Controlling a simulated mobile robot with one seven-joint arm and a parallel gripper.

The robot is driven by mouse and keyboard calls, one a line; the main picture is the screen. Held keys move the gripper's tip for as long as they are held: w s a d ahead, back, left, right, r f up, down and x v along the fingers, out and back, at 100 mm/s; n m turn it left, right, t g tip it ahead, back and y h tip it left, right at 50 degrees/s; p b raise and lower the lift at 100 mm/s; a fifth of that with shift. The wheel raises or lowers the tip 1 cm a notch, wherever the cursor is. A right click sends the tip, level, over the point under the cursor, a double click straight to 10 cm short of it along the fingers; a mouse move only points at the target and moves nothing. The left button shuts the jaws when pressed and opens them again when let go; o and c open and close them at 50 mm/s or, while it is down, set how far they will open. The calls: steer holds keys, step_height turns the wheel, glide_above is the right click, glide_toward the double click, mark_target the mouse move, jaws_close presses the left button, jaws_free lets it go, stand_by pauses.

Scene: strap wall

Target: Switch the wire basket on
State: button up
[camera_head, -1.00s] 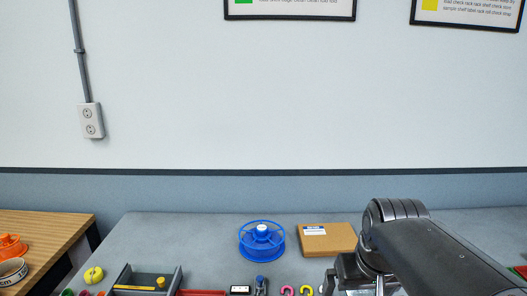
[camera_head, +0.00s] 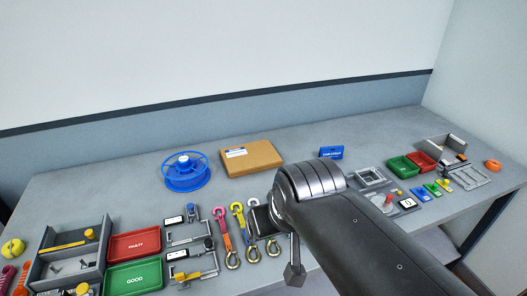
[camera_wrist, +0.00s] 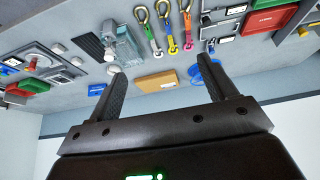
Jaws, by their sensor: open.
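I cannot make out a wire basket with certainty. A flat grey frame (camera_head: 470,178) at the far right of the bench may be a tray or a basket. A grey panel with a red knob (camera_head: 388,202) stands right of my arm; a similar panel shows in the wrist view (camera_wrist: 33,60). No on/off state can be read. My gripper (camera_wrist: 165,85) is open and empty, its two dark fingers apart above the bench. In the head view my arm hides most of it. A grey boxy device (camera_wrist: 125,45) lies beyond the left finger in the wrist view.
A blue reel (camera_head: 186,176) and a cardboard box (camera_head: 251,158) stand at the back. Red and green trays (camera_head: 134,275), straps with hooks (camera_head: 238,225) and a grey organiser (camera_head: 50,262) crowd the left. More bins (camera_head: 404,167) stand right.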

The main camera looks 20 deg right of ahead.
steer(key=shift+w+d+r, duration=0.25)
steer(key=shift+w+d, duration=0.1)
steer(key=shift+w, duration=0.05)
steer(key=shift+c, duration=1.4)
steer(key=w+d+g, duration=0.1)
steer(key=w+d, duration=0.1)
steer(key=w+d+r+g, duration=0.2)
steer(key=w+d, duration=0.1)
steer(key=shift+w+d, duration=0.3)
steer(key=shift+w, duration=0.05)
steer(key=c, duration=0.7)
steer(key=w+d, duration=0.1)
steer(key=d, duration=0.1)
steer(key=w+d+g, duration=0.1)
steer(key=w+d, duration=0.1)
steer(key=w+d+g, duration=0.1)
steer(key=d, duration=0.1)
steer(key=shift+w+d, duration=0.15)
steer(key=shift+d, duration=0.15)
jaws_close()
steer(key=shift+w+d+g, duration=0.3)
steer(key=shift+d, duration=0.25)
